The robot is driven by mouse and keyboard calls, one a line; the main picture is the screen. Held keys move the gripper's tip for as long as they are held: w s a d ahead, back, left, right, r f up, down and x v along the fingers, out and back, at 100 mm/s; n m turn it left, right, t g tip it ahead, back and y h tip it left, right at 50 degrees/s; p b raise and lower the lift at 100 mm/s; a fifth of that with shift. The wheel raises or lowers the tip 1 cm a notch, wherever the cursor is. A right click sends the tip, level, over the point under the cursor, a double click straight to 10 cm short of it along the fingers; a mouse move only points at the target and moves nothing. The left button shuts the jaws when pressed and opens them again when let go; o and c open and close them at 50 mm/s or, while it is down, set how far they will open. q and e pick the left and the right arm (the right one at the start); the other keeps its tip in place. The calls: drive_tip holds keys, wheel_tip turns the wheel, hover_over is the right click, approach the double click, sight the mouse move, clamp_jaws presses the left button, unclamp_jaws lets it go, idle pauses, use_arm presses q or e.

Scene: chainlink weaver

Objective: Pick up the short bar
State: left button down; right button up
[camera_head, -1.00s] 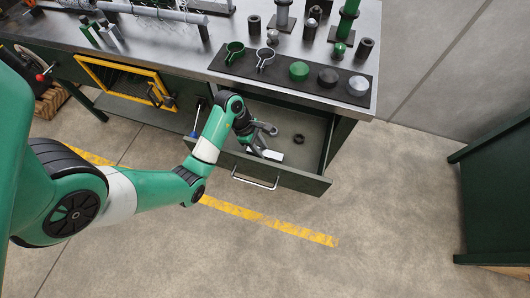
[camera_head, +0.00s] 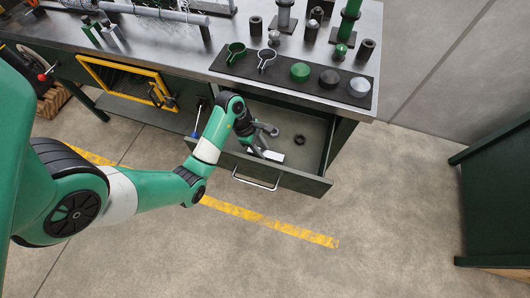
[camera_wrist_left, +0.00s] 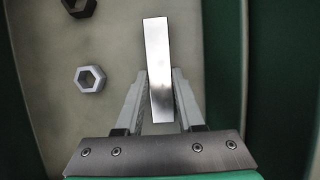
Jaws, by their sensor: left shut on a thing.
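The short bar (camera_head: 274,156) is a pale, flat metal piece inside the open drawer. In the left wrist view the bar (camera_wrist_left: 157,60) shows bright and plain, its near end between the two fingers. My left gripper (camera_head: 264,143) reaches down into the drawer and is shut on the bar. In the wrist view its fingers (camera_wrist_left: 160,95) sit one on each side of the bar. Whether the bar still touches the drawer floor cannot be told. My right gripper is not in view.
The drawer front with its handle (camera_head: 256,184) stands just before the gripper. A grey hex nut (camera_wrist_left: 99,82) and a dark nut (camera_wrist_left: 79,12) lie on the drawer floor. The bench top above holds a dark tray (camera_head: 318,86) with several parts.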

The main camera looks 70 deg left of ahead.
use_arm(q)
drive_tip(key=shift+r, duration=0.1)
wheel_tip(320, 180, up, 10)
drive_tip(key=p, duration=0.8)
wheel_tip(320, 180, up, 38)
drive_tip(key=p, duration=3.8)
